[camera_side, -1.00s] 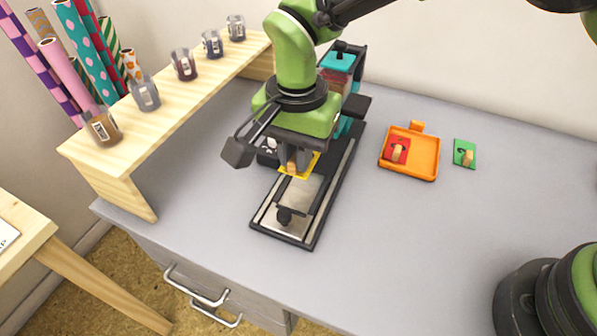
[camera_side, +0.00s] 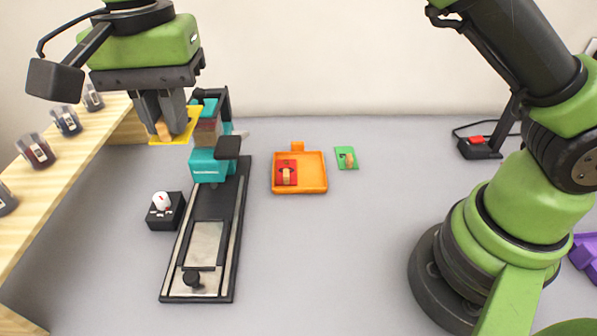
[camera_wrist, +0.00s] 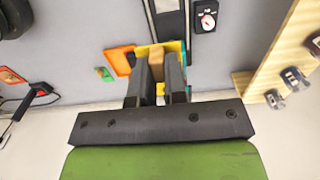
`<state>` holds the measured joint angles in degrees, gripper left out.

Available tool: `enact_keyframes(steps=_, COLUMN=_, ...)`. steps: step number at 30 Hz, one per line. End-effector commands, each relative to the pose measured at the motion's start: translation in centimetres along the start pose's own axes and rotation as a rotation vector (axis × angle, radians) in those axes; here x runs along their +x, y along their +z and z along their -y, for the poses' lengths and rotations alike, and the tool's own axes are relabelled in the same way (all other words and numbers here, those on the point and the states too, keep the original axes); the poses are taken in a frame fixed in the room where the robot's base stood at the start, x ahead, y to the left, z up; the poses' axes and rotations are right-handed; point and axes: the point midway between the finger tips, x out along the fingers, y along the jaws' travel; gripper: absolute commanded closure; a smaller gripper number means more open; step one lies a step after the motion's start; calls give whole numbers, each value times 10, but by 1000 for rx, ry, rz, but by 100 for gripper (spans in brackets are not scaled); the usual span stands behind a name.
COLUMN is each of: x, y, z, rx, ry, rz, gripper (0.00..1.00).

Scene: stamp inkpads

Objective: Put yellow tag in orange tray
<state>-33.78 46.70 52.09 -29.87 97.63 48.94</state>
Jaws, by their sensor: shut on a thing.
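My gripper (camera_side: 163,125) is shut on the wooden handle of the yellow tag (camera_side: 182,128) and holds it raised in the air, left of the teal stamping machine's head in the side view. In the wrist view the yellow tag (camera_wrist: 183,50) is mostly hidden behind the fingers (camera_wrist: 157,84). The orange tray (camera_side: 313,173) lies on the grey table, right of the machine. A red tag (camera_side: 286,171) with a wooden handle sits in the left part of the tray. The right part of the tray is bare.
A teal and black stamping machine (camera_side: 208,167) with a long black base stands left of the tray. A green tag (camera_side: 346,157) lies just right of the tray. A small black box with a white dial (camera_side: 165,210) and a wooden shelf with jars (camera_side: 35,150) are at left.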

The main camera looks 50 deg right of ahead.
Motion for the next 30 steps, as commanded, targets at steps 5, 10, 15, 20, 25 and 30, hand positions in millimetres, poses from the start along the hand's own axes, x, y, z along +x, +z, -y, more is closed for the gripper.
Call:
enact_keyframes(steps=5, x=-2, y=-40, z=-22, rx=5, ry=2, rz=-2, gripper=100)
enact_keyframes(steps=10, x=-2, y=-81, z=-54, rx=4, ry=3, rz=-3, gripper=100)
enact_keyframes(steps=15, x=-2, y=-120, z=-98, rx=5, ry=3, rz=-1, gripper=100)
enact_keyframes(steps=20, x=0, y=-144, z=-138, rx=5, ry=1, rz=-1, gripper=100)
enact_keyframes(steps=25, x=2, y=-158, z=-173, rx=7, ry=-2, rz=-1, gripper=100)
enact_keyframes(steps=30, x=27, y=-159, z=-177, rx=0, ry=1, rz=3, gripper=100)
